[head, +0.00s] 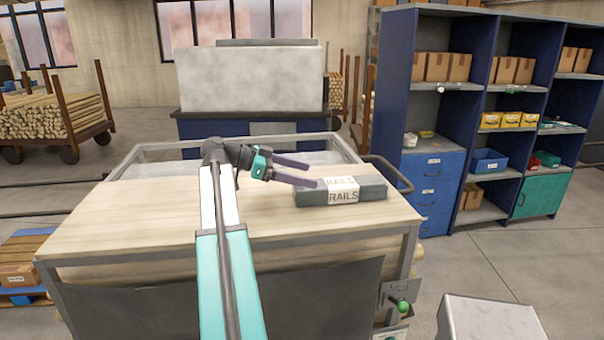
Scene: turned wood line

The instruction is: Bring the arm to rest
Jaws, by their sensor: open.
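My arm reaches forward over the wooden-topped table (140,212) in the head view. My gripper (312,173) is open, with its two dark fingers pointing right and spread apart. A long dark grey box with a white band marked "RAILS" (372,189) lies on the tabletop just right of the fingers. The lower fingertip is close to the box's left end; I cannot tell whether it touches. Nothing shows between the fingers.
A metal frame rail (240,139) runs along the table's back. Blue shelves (388,90) with cardboard boxes stand at the right. A green-knobbed control (403,305) is at the table's front right, near a grey metal block (490,318). The tabletop's left side is clear.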

